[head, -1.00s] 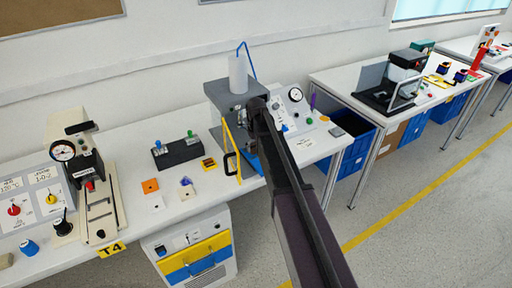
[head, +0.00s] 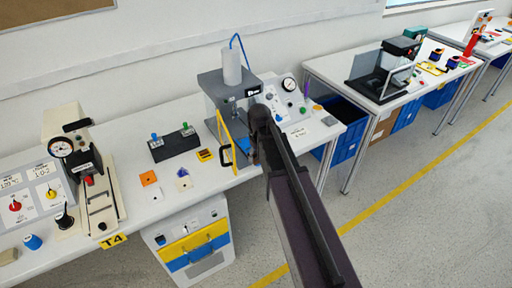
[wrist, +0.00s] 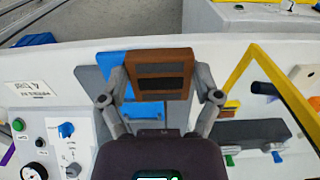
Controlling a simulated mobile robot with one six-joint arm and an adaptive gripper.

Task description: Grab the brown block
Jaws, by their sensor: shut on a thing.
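The brown block (wrist: 160,58) shows in the wrist view, with dark bands across its face. My gripper (wrist: 161,82) is shut on it, one grey finger at each side of the block. In the head view my dark arm reaches to the front of a grey machine (head: 222,80) with a white cylinder on top. The arm hides the gripper and the block there.
A yellow handle (wrist: 282,82) stands to the right of the block in the wrist view. A gauge panel (head: 290,100) is beside the machine. A black switch box (head: 174,144) and small coloured blocks lie left on the white bench (head: 215,180).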

